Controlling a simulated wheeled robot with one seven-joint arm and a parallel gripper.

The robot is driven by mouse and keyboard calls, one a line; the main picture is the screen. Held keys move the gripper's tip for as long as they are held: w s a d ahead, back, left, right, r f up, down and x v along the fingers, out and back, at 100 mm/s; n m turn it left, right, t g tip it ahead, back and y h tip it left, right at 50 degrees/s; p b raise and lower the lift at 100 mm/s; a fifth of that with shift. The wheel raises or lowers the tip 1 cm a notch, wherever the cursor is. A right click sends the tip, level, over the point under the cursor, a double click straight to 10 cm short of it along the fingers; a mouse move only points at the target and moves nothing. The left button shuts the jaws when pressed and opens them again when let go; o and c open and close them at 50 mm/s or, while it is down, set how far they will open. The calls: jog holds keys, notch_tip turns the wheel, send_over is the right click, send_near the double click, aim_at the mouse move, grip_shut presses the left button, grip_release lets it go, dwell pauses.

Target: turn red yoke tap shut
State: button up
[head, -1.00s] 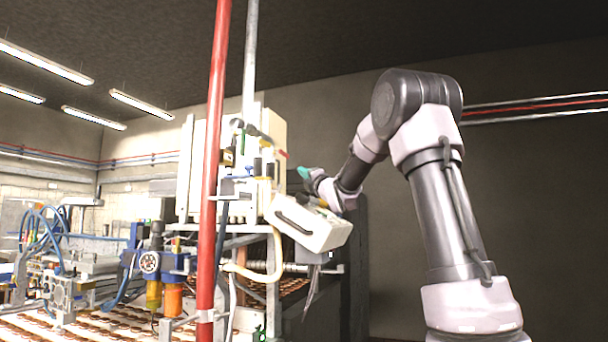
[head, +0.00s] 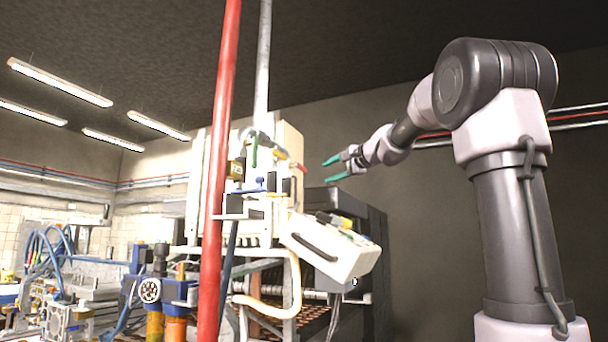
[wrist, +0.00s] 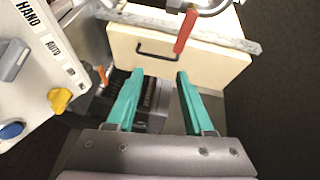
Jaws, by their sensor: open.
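The red tap handle (wrist: 186,30) shows in the wrist view as a short red lever, at the far edge of a cream box face. In the head view it is a small red piece (head: 302,168) on the right side of the machine's valve cluster. My gripper (head: 327,170) is open, with teal fingers spread and nothing between them. It is just right of the tap in the head view. In the wrist view the fingertips (wrist: 160,72) point towards the cream box, short of the red lever and apart from it.
A white control box (head: 330,250) with coloured knobs hangs below my gripper; its panel (wrist: 40,60) fills the wrist view's left side. A red vertical pipe (head: 218,170) stands in front of the machine. The dark wall at right has free room.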

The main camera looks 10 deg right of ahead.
aim_at(305, 170)
jog(key=shift+m+y, duration=0.4)
jog(key=shift+y, duration=0.4)
jog(key=w+a, duration=0.2)
jog(key=w+a+r, duration=0.1)
jog(key=w+a, duration=0.1)
jog(key=w, duration=0.1)
jog(key=w+a+r, duration=0.1)
jog(key=w+a, duration=0.2)
jog(key=shift+w, duration=0.1)
